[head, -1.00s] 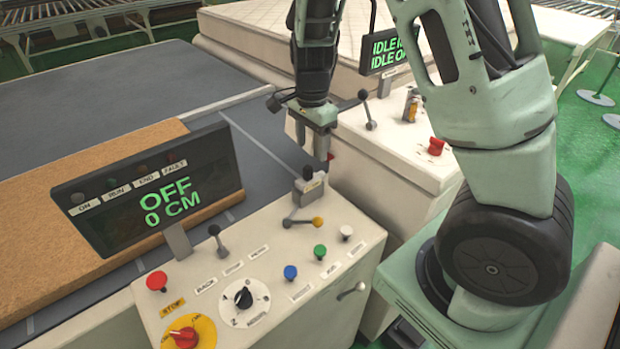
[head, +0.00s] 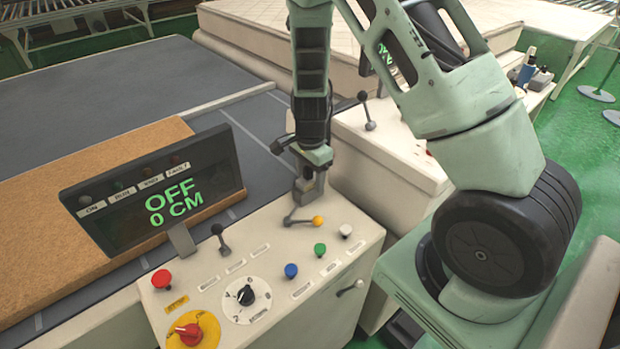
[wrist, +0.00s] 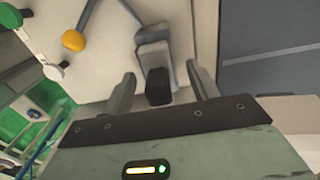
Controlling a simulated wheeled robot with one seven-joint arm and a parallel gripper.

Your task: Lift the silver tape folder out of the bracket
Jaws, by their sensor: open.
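The silver tape folder (head: 308,187), a grey piece with a dark end, stands at the back edge of the white control panel. In the wrist view the folder (wrist: 153,53) shows between my two fingers, its black end (wrist: 158,88) nearest the camera. My gripper (head: 314,165) is directly over the folder, pointing down. In the wrist view my gripper (wrist: 162,88) is open, with a gap visible on both sides of the folder. I cannot clearly tell the bracket apart from the folder's base.
A lever with a yellow knob (head: 318,221) lies just in front of the folder. Several buttons and a dial (head: 246,296) are on the control panel (head: 325,295). A display (head: 150,190) stands to the left. A grey conveyor bed (head: 90,95) lies behind.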

